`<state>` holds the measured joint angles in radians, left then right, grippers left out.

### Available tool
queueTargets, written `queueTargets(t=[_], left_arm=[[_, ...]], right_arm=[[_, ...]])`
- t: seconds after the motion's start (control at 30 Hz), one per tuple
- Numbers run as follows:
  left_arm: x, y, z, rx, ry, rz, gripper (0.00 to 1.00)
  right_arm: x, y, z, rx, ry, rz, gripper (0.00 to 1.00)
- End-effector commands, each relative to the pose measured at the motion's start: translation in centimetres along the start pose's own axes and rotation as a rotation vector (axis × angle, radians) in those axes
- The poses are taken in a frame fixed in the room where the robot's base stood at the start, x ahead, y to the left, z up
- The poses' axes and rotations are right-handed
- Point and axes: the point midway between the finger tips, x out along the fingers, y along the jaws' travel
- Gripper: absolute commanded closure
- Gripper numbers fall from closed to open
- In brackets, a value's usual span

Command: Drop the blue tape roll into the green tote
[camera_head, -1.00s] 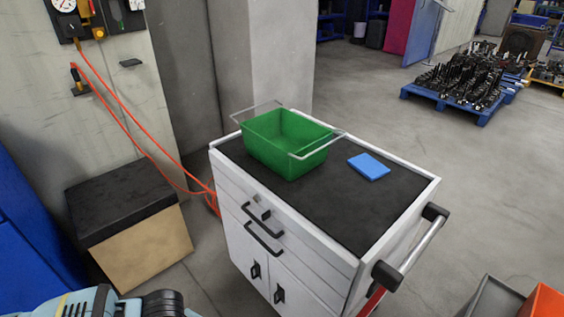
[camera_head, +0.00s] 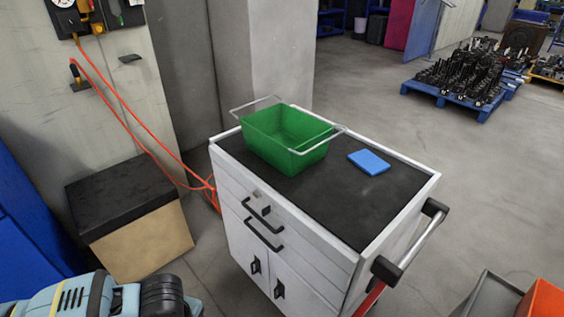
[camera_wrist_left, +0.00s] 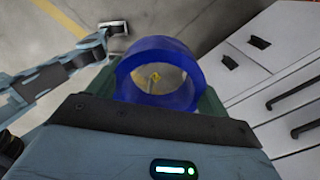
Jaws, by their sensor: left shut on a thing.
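The blue tape roll (camera_wrist_left: 158,46) is in the left wrist view, with its round hole facing the camera. My left gripper (camera_wrist_left: 155,88) is shut on it, with a greenish finger at each side. In the head view only part of my left arm shows at the lower left; the roll and the jaws are not seen there. The green tote (camera_head: 268,154) stands upright on the cart's dark top, open side up, with wire handles at its two ends. Its visible inside looks empty.
The white drawer cart (camera_head: 300,236) has a push handle (camera_head: 418,248) at its right. A flat blue box (camera_head: 369,161) lies on its top, right of the tote. A black-topped box (camera_head: 125,205) stands left of the cart. An orange cable (camera_head: 130,130) hangs behind.

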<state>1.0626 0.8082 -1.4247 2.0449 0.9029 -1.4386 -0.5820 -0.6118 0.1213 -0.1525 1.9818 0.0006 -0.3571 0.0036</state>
Motion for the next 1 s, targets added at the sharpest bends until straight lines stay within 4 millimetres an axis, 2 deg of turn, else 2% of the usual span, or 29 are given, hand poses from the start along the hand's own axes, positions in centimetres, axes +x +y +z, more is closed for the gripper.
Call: queueTargets(t=[0.3, 0.7, 0.9, 1.0], left_arm=[[-6.1, -2.5, 1.2, -0.637, 0.002, -0.003, 0.46], [-13.8, -4.0, 2.5, -1.420, 0.005, -0.001, 0.46], [-16.5, -4.1, 3.0, -1.699, 0.004, -0.001, 0.46], [-17.2, -4.0, 3.1, -1.776, 0.004, -0.001, 0.46]], right_arm=[[0.0, 0.0, 0.0, 0.001, 0.001, 0.000, 1.00], [0.1, -0.3, -0.1, 0.014, 0.003, 0.001, 1.00], [0.1, -0.3, -0.1, 0.013, 0.003, 0.001, 1.00], [0.1, -0.3, -0.1, 0.013, 0.003, 0.001, 1.00]])
